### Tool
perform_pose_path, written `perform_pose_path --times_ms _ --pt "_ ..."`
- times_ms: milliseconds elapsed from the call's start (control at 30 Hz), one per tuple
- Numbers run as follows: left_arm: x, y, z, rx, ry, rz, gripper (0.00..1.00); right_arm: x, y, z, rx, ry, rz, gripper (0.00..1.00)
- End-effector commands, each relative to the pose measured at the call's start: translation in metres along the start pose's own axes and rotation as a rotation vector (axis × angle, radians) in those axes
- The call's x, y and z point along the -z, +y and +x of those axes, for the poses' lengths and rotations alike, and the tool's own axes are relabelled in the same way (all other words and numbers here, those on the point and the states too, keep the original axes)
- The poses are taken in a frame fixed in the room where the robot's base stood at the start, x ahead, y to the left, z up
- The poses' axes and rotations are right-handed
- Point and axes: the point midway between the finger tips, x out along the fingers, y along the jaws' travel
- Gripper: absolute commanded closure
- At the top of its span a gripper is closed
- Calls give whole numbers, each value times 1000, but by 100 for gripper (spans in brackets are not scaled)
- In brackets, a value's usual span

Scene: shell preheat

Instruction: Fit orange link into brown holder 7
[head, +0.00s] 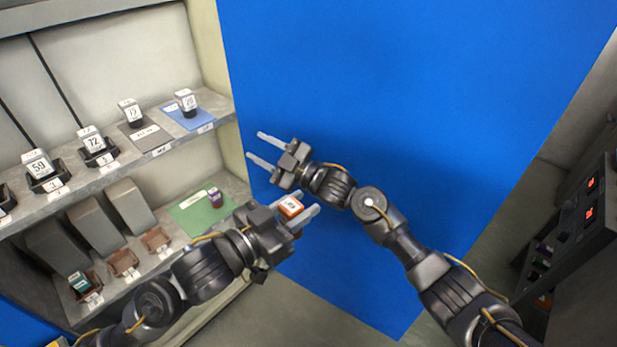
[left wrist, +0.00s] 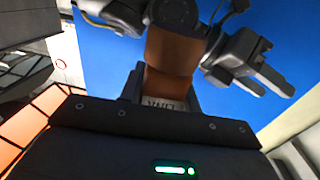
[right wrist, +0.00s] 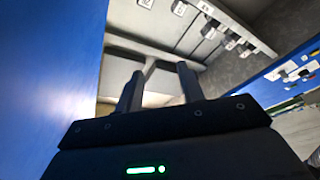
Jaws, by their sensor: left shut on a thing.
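The orange link (head: 291,207) is a small block with a white label. My left gripper (head: 303,214) is shut on it, in front of the lower shelf's right end. In the left wrist view the orange link (left wrist: 172,55) stands between the fingers. Brown holders sit on the lower shelf at the left: one (head: 155,240) and its neighbour (head: 122,262) look empty, and a third (head: 97,283) holds a teal block. Their numbers are too small to read, so I cannot tell which is 7. My right gripper (head: 256,146) is open and empty, before the blue panel; its fingers (right wrist: 158,90) are apart.
A green mat (head: 188,217) with a purple block (head: 215,197) lies on the lower shelf's right. Grey blocks (head: 130,205) stand behind the holders. The upper shelf (head: 140,150) carries numbered white-topped pieces. My two arms are close together. A dark console (head: 575,235) stands at the right.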

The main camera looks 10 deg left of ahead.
Motion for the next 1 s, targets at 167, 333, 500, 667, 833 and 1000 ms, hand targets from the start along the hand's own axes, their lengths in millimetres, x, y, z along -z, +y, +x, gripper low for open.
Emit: perform_pose_path --times_ms 167,333,500,667,833,1000 --pt "1 0 0 0 1 0 95 111 6 36 208 184 -294 62" --pt "0 0 0 0 1 0 95 196 -21 40 448 325 -602 62" --pt "0 0 0 0 1 0 95 241 -56 18 706 412 -903 62" --pt "0 0 0 0 1 0 95 250 -77 -20 961 440 -1174 62" --pt "0 0 0 0 1 0 95 238 -75 -69 1238 405 -1434 62" --pt "0 0 0 0 1 0 95 222 -51 -115 1477 325 -1621 62"
